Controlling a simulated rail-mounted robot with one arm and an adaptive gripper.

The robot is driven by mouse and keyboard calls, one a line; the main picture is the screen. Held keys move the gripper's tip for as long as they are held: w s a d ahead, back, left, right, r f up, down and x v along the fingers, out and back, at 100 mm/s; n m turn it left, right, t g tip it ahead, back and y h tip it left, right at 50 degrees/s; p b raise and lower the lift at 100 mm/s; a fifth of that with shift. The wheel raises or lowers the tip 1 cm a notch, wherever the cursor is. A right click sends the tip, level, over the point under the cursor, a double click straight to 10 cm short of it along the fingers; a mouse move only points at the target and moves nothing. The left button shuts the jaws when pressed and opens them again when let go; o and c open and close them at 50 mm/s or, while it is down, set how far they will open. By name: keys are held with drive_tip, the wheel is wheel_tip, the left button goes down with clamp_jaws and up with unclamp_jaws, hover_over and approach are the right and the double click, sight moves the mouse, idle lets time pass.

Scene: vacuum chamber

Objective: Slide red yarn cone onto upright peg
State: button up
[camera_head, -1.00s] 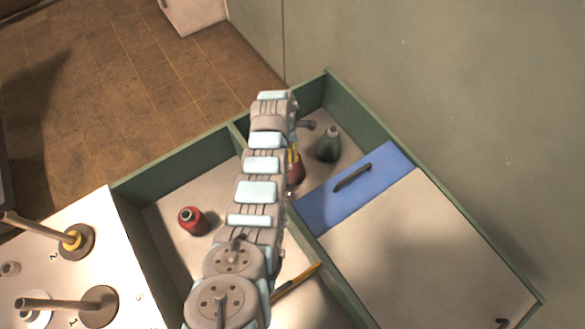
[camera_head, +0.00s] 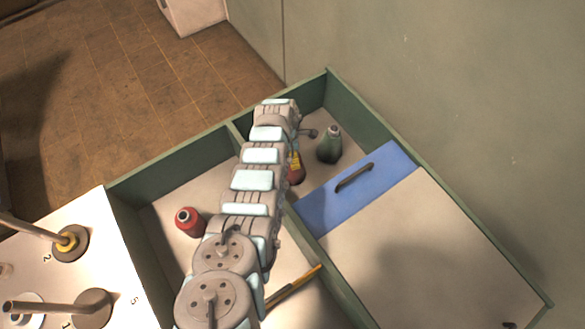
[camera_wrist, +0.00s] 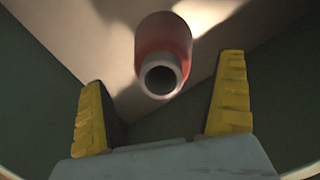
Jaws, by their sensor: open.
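A red yarn cone (camera_head: 297,175) stands in the back compartment, partly hidden behind my arm. A yellow finger of my gripper (camera_head: 295,160) shows right above it. In the wrist view, a red cone (camera_wrist: 163,38) with a grey tube end lies between and beyond the two spread yellow fingers of my gripper (camera_wrist: 163,72), with gaps on both sides. A second red cone (camera_head: 189,222) stands in the left compartment. Two pegs rise from the white surface at left: one by the number 2 (camera_head: 30,229), with a yellow ring at its base, and a front one (camera_head: 45,307).
A dark green cone (camera_head: 330,145) stands close to the right of my gripper. Green walls (camera_head: 180,165) and a divider bound the compartments. A blue panel with a handle (camera_head: 365,190) covers part of the box. A yellow pencil-like stick (camera_head: 293,287) lies in front.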

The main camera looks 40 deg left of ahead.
drive_tip(key=f+b, duration=0.1)
drive_tip(key=f, duration=0.1)
drive_tip(key=f+b, duration=0.1)
drive_tip(key=shift+w+d+f+b, duration=0.15)
drive_tip(key=shift+w+f+b, duration=0.05)
drive_tip(key=shift+f+b, duration=0.15)
drive_tip(key=shift+c, duration=0.3)
drive_tip(key=c, duration=1.3)
